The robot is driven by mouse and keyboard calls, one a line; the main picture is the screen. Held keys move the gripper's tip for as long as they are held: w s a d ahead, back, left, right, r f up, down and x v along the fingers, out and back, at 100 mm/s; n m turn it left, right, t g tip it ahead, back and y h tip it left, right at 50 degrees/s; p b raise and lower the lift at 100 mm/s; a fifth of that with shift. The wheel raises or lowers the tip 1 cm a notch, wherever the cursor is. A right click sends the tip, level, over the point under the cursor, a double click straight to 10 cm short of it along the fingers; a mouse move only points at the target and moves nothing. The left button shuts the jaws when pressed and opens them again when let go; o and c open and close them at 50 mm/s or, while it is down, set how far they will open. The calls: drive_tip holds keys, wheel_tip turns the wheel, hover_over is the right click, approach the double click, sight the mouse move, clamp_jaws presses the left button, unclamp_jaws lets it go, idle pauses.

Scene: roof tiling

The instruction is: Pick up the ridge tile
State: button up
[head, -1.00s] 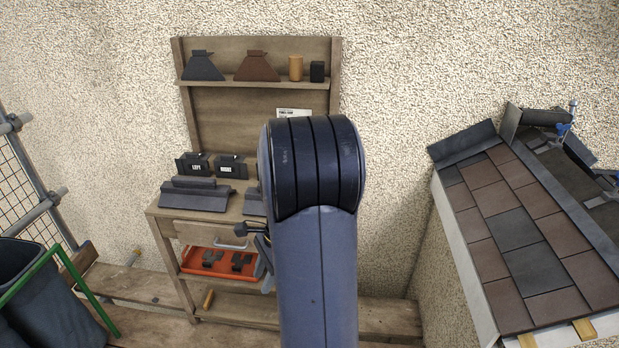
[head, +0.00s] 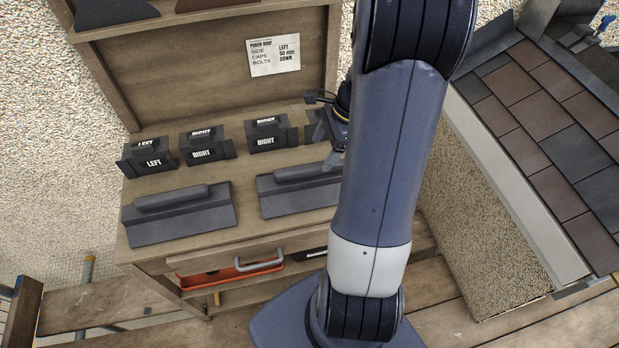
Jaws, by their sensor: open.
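Two dark grey tiles with a raised rounded ridge along the top lie side by side on the front of the wooden bench. The left ridge tile (head: 180,214) is in full view. The right ridge tile (head: 297,190) has its right end hidden behind my arm. My gripper (head: 328,140) is open, just above and behind the right end of the right ridge tile, partly covered by my arm. Whether it touches anything there cannot be told.
Several dark side caps stand in a row behind the tiles, one marked LEFT (head: 148,158), others RIGHT (head: 203,150). A note (head: 274,55) hangs on the backboard. Below are a drawer handle (head: 259,261) and an orange tray (head: 215,278). The tiled roof (head: 555,110) is at right.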

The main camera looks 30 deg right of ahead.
sight(307, 176)
drive_tip(key=x, duration=0.5)
drive_tip(key=shift+w+a+f, duration=0.1)
drive_tip(key=shift+a+p+x, duration=0.15)
drive_tip(key=shift+p+x, duration=0.15)
drive_tip(key=shift+x, duration=1)
drive_tip(key=shift+a+p+x, duration=0.15)
drive_tip(key=shift+p+x, duration=0.1)
drive_tip(key=shift+x, duration=1)
drive_tip(key=shift+c, duration=0.5)
drive_tip(key=shift+s, duration=0.25)
clamp_jaws()
